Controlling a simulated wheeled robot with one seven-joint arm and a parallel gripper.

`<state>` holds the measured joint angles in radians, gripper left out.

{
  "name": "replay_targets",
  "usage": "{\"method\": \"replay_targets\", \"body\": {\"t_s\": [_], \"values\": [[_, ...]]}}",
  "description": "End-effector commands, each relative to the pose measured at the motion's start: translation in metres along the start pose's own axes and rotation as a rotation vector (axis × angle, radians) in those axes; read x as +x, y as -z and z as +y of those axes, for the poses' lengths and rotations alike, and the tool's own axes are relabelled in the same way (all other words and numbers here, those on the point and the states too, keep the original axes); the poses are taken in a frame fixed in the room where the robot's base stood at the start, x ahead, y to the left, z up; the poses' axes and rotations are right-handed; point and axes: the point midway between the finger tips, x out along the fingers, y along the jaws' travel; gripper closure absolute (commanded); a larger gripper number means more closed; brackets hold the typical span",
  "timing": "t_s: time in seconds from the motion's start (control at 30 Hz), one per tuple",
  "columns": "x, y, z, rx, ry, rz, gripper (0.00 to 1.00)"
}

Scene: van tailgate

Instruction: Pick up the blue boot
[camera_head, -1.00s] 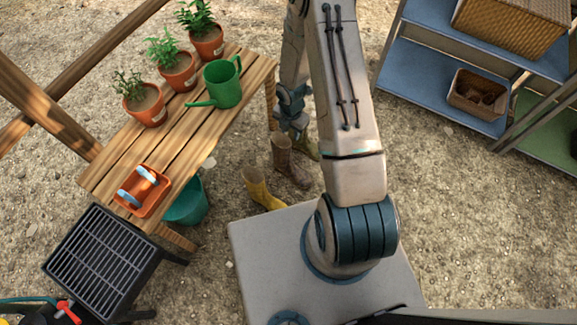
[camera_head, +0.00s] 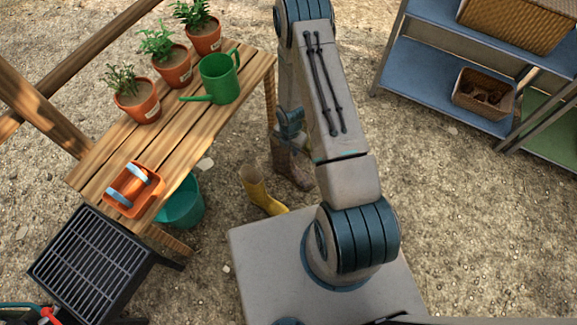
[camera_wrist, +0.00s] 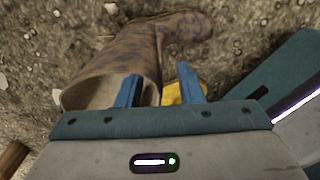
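No plainly blue boot shows. A brown boot with a bluish-purple pattern (camera_wrist: 125,58) lies large in the wrist view, its opening towards my gripper; in the head view it (camera_head: 292,168) stands under my arm, partly hidden. My gripper (camera_wrist: 158,90) is open, its blue fingers spread at the boot's shaft. The left finger overlaps the opening and the right one is just beside the shaft; whether they touch it I cannot tell.
A wooden table (camera_head: 185,125) with potted plants, a green watering can (camera_head: 219,80) and an orange tray (camera_head: 150,198) stands left. A teal bucket (camera_head: 182,205) and a grill (camera_head: 92,262) are nearby. A shelf (camera_head: 430,80) stands at right. Gravel between is clear.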

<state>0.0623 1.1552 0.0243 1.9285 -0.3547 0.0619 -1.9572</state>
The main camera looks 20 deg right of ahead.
Motion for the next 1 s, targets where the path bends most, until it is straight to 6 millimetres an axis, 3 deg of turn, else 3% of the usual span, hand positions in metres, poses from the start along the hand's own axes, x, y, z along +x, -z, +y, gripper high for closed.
{"method": "replay_targets", "body": {"t_s": [0.17,0.3,1.0], "values": [[-0.0009,-0.0003,0.0001,0.000,0.000,-0.001,0.66],[-0.0010,-0.0002,0.0000,0.000,0.000,0.000,1.00],[-0.0012,-0.0001,0.0002,0.000,0.000,0.000,1.00]]}}
